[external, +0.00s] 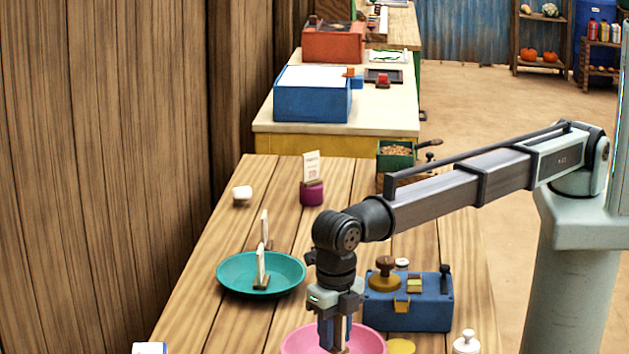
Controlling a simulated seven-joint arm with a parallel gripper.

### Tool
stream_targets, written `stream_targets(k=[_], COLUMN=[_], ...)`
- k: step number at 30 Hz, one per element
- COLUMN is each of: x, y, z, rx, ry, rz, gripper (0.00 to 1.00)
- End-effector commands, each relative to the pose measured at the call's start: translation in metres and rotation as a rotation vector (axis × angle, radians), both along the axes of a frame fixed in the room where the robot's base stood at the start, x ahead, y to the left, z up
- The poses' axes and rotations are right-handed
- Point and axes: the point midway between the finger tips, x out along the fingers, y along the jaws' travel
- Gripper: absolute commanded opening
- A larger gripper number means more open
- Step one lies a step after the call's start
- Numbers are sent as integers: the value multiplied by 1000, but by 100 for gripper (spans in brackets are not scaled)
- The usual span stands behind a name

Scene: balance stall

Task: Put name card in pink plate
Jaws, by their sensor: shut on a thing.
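The pink plate (374,341) is at the bottom edge, partly cut off by the frame. My gripper (337,340) points down over it, with its jaws shut on a small brown thing (341,350). That thing is mostly hidden by the fingers and the frame edge, so I cannot tell whether it is a name card. A white card (261,263) in a small wooden stand is upright in the teal plate (231,281). A second white card (265,228) stands just behind it, its foot partly hidden. Another white card (311,168) with print stands in a purple holder (312,194) farther back.
A blue box (408,316) with weights on top stands right of my gripper. A yellow disc (401,346) and a white knobbed piece (466,343) are near the front right. A white block (242,195) and a green box (396,154) are farther back. A wooden wall borders the left.

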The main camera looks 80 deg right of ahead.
Motion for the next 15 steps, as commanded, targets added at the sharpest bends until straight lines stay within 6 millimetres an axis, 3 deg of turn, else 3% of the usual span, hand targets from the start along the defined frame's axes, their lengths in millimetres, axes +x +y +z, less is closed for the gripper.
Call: stream_targets(k=[15], x=[0], y=[0], z=[-16], rx=[1], ry=[-1], rz=[0], gripper=[1])
